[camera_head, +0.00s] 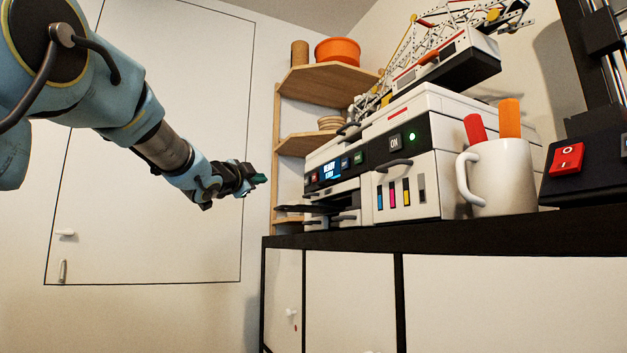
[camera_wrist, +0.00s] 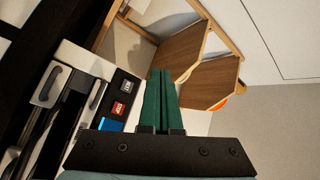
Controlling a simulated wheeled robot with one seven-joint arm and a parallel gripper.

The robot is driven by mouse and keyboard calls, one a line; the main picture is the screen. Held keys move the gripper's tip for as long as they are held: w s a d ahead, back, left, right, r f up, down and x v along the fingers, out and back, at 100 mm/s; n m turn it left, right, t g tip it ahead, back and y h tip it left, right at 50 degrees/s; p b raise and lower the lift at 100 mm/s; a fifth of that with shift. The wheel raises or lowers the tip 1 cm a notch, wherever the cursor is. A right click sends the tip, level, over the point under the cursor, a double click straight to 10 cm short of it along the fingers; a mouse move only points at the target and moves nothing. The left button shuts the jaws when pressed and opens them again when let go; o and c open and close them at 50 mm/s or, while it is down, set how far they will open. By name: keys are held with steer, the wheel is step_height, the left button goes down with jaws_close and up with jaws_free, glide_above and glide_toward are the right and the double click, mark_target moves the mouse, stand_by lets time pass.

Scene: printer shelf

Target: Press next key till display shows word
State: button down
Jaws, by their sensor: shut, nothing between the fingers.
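The white printer (camera_head: 440,135) stands on the black shelf and has a small blue-lit display (camera_head: 330,170) on its front. The display's top line seems to read READY; its second line is too small to read. A red key (camera_head: 314,177) sits left of the display, and dark keys (camera_head: 346,162) and green-marked ones (camera_head: 360,157) sit right of it. In the wrist view a red key (camera_wrist: 117,109), a grey key (camera_wrist: 126,88) and a blue display edge (camera_wrist: 110,125) show. My gripper (camera_head: 263,179) is shut and empty, its green fingers (camera_wrist: 161,74) left of the panel, apart from it.
A white mug (camera_head: 502,178) with red and orange sticks stands right of the printer. A black device with a red switch (camera_head: 567,159) is further right. Corner wooden shelves (camera_head: 318,85) rise behind, with an orange bowl (camera_head: 338,51). Printer trays (camera_head: 310,210) jut out below the panel.

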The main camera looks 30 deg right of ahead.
mark_target(307, 181)
steer(key=shift+s+d+r, duration=0.25)
steer(key=shift+r, duration=0.05)
steer(key=shift+d, duration=0.1)
steer(key=s+d+b, duration=0.1)
steer(key=d+b, duration=0.2)
steer(key=d, duration=0.5)
steer(key=shift+d, duration=0.25)
stand_by(2.0)
steer(key=shift+s+d+b, duration=0.1)
steer(key=shift+d+b, duration=0.25)
steer(key=shift+d, duration=0.05)
